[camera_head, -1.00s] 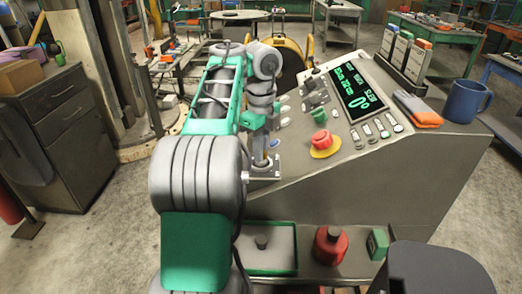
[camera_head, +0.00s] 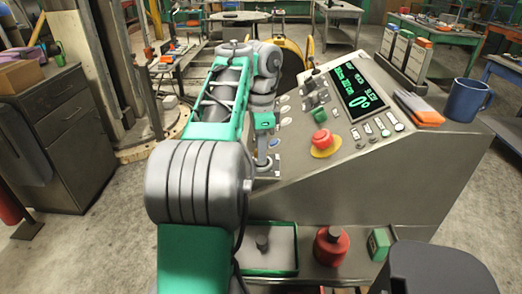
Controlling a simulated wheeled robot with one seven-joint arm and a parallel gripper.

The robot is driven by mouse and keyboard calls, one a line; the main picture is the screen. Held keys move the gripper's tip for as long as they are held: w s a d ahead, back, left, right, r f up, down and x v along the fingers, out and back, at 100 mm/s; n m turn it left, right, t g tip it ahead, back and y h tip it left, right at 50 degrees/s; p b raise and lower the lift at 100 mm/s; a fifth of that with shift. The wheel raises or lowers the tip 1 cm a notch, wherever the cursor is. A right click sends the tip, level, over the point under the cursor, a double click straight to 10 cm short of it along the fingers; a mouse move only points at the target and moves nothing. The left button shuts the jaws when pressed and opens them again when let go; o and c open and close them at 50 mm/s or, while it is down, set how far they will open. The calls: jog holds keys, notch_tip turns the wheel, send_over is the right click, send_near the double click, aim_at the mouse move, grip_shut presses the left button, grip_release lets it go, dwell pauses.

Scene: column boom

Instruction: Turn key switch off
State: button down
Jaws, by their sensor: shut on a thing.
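The grey control console (camera_head: 400,165) stands in front of me, with its sloped panel on the right of my arm. My gripper (camera_head: 263,126) is low at the panel's left edge, small and partly hidden by my own wrist. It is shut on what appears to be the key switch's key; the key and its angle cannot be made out. A metal plate with an upright shaft (camera_head: 264,163) lies just below the gripper.
A red emergency button (camera_head: 322,139) on a yellow base, a green knob (camera_head: 319,114) and levers (camera_head: 314,90) stand close to the right. A lit display (camera_head: 358,92) is beyond. A blue mug (camera_head: 465,100) is at the far right. A shelf below holds a red container (camera_head: 331,246).

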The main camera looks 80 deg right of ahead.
jog(key=n, duration=0.6)
jog(key=shift+n, duration=0.4)
dwell(0.3)
jog(key=c, duration=1.5)
grip_release()
jog(key=shift+o, duration=0.2)
notch_tip(320, 180, up, 8)
jog(key=p, duration=0.7)
jog(key=shift+f, duration=0.1)
